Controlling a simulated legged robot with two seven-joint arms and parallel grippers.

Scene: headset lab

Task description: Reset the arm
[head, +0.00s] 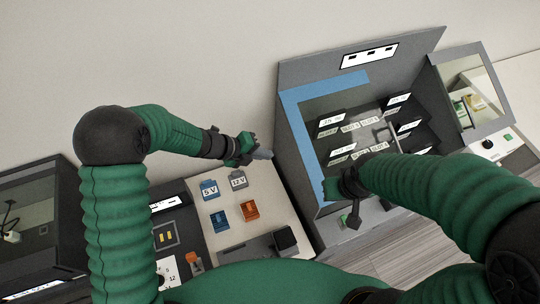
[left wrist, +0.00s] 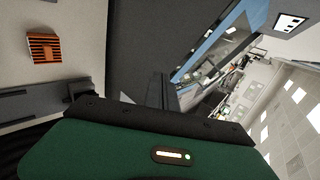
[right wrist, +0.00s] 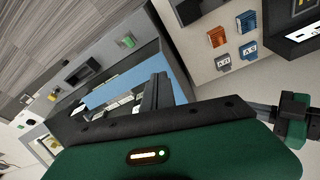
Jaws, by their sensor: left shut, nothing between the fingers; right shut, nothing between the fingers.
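My left arm is green and comes in from the left in the head view. Its gripper (head: 262,154) is shut and empty, above the far edge of the light panel, left of the grey open box. The left fingers (left wrist: 155,92) also show pressed together in the left wrist view. My right arm reaches in from the right. Its gripper (head: 353,220) points down at the front edge of the open box, shut and empty. The right fingers (right wrist: 156,94) show dark and together in the right wrist view. Whether the right gripper touches the box cannot be told.
The grey box (head: 290,75) has a blue rim (head: 318,88) and holds labelled black slots. A windowed machine (head: 491,122) stands right. A dark cabinet (head: 38,172) stands left.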

